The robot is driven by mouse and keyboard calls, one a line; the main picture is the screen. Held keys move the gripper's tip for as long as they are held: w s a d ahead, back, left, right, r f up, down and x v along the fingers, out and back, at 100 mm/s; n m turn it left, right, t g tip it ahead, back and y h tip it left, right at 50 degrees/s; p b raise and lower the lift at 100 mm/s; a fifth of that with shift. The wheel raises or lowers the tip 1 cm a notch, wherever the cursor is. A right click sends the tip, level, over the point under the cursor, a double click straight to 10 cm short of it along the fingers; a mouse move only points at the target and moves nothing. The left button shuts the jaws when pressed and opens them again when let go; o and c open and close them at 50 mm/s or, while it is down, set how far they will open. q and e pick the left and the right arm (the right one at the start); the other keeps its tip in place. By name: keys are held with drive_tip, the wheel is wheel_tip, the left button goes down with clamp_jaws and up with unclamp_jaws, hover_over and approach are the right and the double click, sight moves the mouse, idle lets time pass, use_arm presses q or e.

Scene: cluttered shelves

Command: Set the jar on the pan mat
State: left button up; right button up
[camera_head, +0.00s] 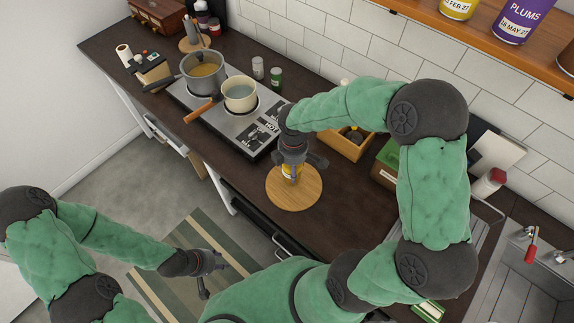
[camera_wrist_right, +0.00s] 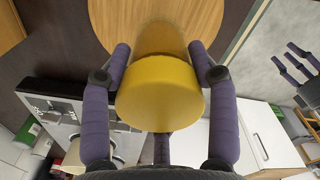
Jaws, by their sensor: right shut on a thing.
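The jar (camera_head: 290,173) has a yellow lid, which fills the middle of the right wrist view (camera_wrist_right: 160,95). My right gripper (camera_head: 291,166) is shut on the jar from above, its fingers on either side. The jar is upright over the round wooden pan mat (camera_head: 294,198), inside its outline. The mat also shows in the right wrist view (camera_wrist_right: 208,18). I cannot tell whether the jar's base touches it. The gripper hides much of the jar in the head view. My left gripper (camera_head: 216,279) is empty and open over the floor, away from the counter.
A stove (camera_head: 247,133) with a grey pot (camera_head: 203,72) and a cream saucepan (camera_head: 240,95) stands left of the mat. A wooden box (camera_head: 346,146) is behind my right arm. A sink (camera_head: 530,280) lies at the right. Dark counter (camera_head: 238,180) is bare left of the mat.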

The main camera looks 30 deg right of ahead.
drive_tip(key=shift+d+f, duration=0.2)
drive_tip(key=shift+f, duration=0.05)
drive_tip(key=shift+d+f+b, duration=0.2)
drive_tip(key=shift+f+b, duration=0.3)
drive_tip(key=shift+f, duration=1.2)
drive_tip(key=shift+f, duration=0.1)
drive_tip(key=o, duration=1.7)
drive_tip(key=shift+r, duration=0.25)
wheel_tip(320, 180, up, 12)
drive_tip(key=shift+f+p, duration=0.15)
drive_tip(key=shift+p, duration=1.1)
